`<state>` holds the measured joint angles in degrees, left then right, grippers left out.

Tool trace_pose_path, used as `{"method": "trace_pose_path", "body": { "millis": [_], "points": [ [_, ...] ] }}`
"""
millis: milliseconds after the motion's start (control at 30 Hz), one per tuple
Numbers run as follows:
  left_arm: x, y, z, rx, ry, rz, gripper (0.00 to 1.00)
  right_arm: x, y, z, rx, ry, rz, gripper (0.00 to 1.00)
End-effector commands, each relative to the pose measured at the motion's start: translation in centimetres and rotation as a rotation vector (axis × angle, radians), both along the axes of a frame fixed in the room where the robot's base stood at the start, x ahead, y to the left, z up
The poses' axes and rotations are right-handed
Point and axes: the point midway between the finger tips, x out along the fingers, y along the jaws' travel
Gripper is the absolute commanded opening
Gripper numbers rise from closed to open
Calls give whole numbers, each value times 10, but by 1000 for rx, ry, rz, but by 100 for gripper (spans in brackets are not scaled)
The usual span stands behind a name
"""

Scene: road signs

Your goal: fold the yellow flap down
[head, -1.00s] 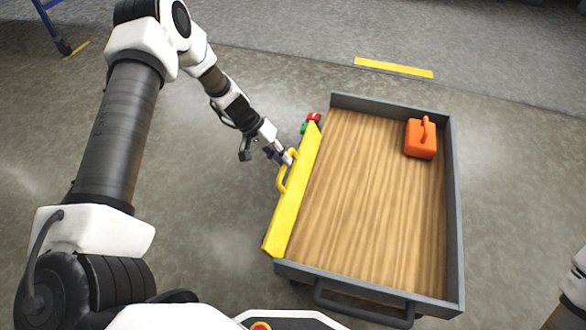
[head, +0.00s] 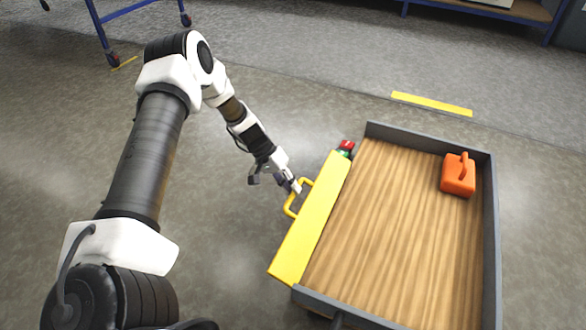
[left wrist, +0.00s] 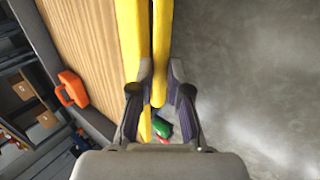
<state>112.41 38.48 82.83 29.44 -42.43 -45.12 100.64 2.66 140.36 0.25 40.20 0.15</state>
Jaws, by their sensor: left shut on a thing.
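The yellow flap (head: 314,218) runs along the left side of a grey cart with a wood floor. It leans outward, and its broad face shows from above. A yellow bar handle (head: 289,207) stands out from its left side. My left gripper (head: 295,187) is shut on this handle near its far end. In the left wrist view, the fingers (left wrist: 160,88) lie on both sides of the handle (left wrist: 163,45), beside the flap (left wrist: 131,45). My right gripper is not in view.
An orange jerrycan (head: 458,175) stands in the cart's far right corner. Red and green parts (head: 346,147) sit at the flap's far end. The floor left of the cart is clear. A blue-legged frame (head: 103,38) stands at the far left.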

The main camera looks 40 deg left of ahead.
Motion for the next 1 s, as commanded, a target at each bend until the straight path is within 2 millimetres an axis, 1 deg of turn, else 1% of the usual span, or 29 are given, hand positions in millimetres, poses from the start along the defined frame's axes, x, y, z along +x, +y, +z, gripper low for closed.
{"method": "trace_pose_path", "body": {
  "millis": [33, 400, 433, 467, 500, 1000],
  "points": [
    [-2, 6, -9, 16, 1, 6, 0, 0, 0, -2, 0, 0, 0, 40],
    [-3, 8, -11, 17, 2, 7, 0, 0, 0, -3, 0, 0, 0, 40],
    [-3, 8, -11, 17, 2, 7, 23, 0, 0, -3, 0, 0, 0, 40],
    [-3, 8, -11, 17, 2, 7, 34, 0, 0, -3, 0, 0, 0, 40],
    [-3, 7, -10, 16, 2, 6, 41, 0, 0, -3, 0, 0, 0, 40],
    [-2, 5, -7, 12, 2, 3, 41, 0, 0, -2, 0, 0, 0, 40]
  ]
}}
